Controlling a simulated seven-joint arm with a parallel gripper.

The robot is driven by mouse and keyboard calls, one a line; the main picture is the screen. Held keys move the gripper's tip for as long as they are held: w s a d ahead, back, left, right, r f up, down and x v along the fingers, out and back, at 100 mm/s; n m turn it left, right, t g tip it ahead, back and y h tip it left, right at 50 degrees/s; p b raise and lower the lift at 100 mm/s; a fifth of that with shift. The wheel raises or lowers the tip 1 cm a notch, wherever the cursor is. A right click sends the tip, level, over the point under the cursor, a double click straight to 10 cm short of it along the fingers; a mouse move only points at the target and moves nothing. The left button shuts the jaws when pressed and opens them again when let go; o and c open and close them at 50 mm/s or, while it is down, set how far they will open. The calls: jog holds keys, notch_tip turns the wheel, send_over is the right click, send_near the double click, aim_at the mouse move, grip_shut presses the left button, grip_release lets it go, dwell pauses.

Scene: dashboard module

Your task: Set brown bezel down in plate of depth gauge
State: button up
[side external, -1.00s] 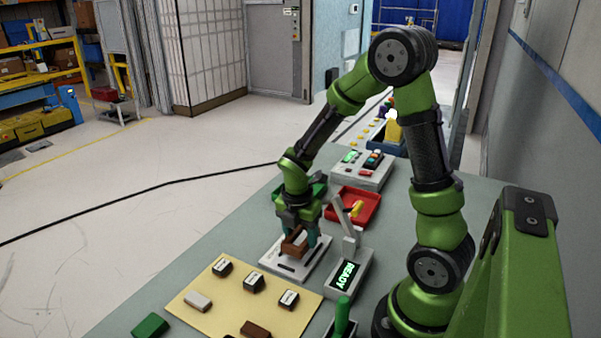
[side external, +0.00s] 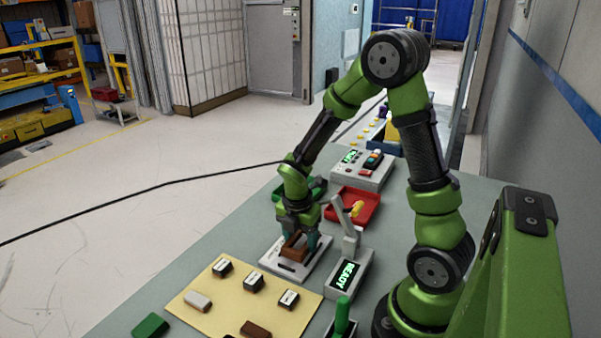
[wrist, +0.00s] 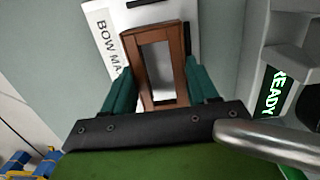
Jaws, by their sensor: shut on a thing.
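The brown bezel (side external: 293,247), a rectangular open frame, is between the teal fingers of my gripper (side external: 298,243), which is shut on it. In the wrist view the bezel (wrist: 180,60) shows with a finger on each side of my gripper (wrist: 163,85). It is over a white plate (side external: 279,267) with dark slots; the wrist view shows part of a label, "BOW MA", on the plate's left side (wrist: 110,45). I cannot tell whether the bezel touches the plate. A grey unit with a lever and a lit "READY" screen (side external: 347,274) stands right beside the plate.
A yellow mat (side external: 210,300) with several small blocks lies in front. A red tray (side external: 368,203) and a green tray (side external: 317,188) are behind my gripper. A green block (side external: 150,326) and a green upright handle (side external: 342,318) are near the front.

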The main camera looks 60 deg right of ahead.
jog(key=shift+f, duration=0.25)
jog(key=o, duration=1.1)
jog(key=shift+f, duration=0.1)
jog(key=r, duration=0.5)
jog(key=a+r, duration=0.1)
jog(key=r, duration=0.5)
jog(key=a+r, duration=0.1)
jog(key=r, duration=0.4)
jog(key=shift+r, duration=0.4)
